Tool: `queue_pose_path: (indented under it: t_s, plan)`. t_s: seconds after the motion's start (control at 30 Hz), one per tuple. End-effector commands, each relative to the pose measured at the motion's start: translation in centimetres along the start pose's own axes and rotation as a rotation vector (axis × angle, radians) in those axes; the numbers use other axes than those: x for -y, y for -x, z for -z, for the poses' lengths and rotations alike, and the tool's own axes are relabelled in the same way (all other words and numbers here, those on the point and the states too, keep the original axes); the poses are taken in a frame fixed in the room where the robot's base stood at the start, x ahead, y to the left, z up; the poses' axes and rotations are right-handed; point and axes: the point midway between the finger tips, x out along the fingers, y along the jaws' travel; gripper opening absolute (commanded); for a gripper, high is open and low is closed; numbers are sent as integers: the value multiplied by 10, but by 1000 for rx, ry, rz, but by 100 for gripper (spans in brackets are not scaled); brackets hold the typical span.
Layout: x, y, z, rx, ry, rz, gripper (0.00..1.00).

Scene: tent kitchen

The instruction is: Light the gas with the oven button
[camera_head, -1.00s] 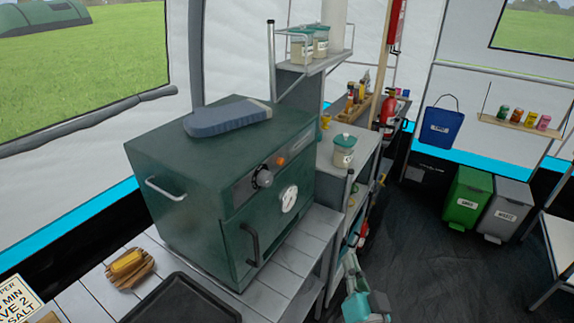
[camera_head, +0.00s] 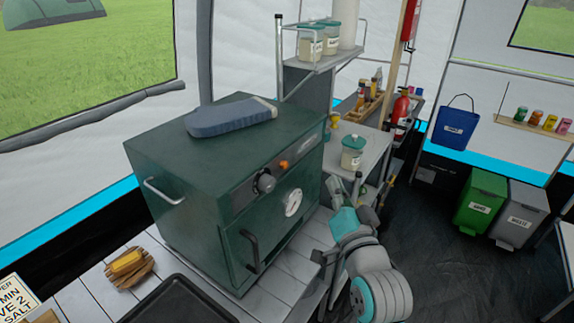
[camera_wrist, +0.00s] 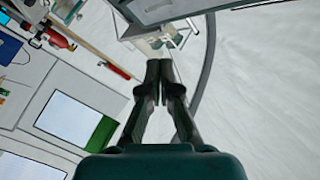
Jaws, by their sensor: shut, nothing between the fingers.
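The dark green oven (camera_head: 180,165) stands on a slatted counter in the head view. Its front has a small orange button (camera_head: 283,164), a dark round knob (camera_head: 265,182), a round white dial (camera_head: 293,203) and a door handle (camera_head: 252,250). My gripper (camera_head: 333,186) is just right of the oven's front, apart from the button. In the wrist view my gripper (camera_wrist: 160,75) has its dark fingers together and empty, pointing towards a small white-railed shelf. I cannot make out the oven button in the wrist view.
A blue-grey item (camera_head: 230,117) lies on the oven. A black tray (camera_head: 180,303) and a yellow sponge (camera_head: 126,263) are on the counter. A lidded jar (camera_head: 352,155) stands on the shelf behind my arm. Green and grey bins (camera_head: 481,195) stand right; dark floor is clear between.

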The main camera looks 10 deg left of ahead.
Motion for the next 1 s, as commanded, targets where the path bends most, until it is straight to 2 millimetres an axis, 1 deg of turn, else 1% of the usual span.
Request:
queue_pose_path:
  t_s: [0.17, 0.27, 0.7, 1.0]
  plan:
    - [2, -2, -2, 1, 0, 0, 0]
    - [5, -7, -6, 1, 0, 0, 0]
    - [33, -44, -32, 1, 0, 1, 0]
    - [43, -60, -43, 0, 1, 0, 0]
